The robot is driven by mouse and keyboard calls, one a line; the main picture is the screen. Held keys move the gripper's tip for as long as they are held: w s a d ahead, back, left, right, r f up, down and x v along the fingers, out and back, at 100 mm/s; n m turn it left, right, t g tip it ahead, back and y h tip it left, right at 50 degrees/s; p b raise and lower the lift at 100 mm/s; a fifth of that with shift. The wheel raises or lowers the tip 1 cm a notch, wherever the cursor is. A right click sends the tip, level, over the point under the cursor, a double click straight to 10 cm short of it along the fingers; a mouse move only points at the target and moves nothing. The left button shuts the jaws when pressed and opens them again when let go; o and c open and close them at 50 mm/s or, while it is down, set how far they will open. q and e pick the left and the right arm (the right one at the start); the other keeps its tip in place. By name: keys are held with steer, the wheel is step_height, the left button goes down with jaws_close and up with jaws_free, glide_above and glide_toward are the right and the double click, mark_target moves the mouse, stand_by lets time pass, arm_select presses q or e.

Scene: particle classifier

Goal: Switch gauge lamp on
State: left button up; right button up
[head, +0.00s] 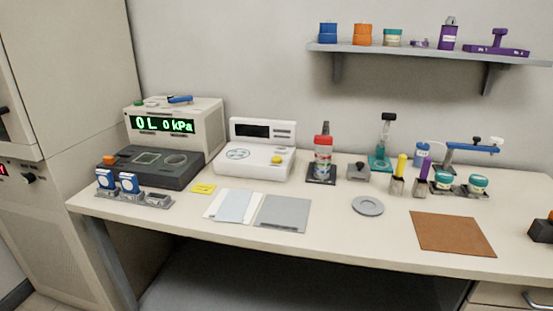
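A beige gauge box (200,118) stands at the left of the bench, with a lit green display (163,124) that reads like "0L 0 kPa". A blue-handled item (180,99) and a small green piece lie on its top. A dark base unit (150,168) with a square and a round outline sits in front of it, with an orange knob (109,159) at its left corner. I cannot tell which part is the lamp or its switch. Neither of my grippers is in view.
Bottles and tools fill the right rear; a brown mat (452,234) lies front right.

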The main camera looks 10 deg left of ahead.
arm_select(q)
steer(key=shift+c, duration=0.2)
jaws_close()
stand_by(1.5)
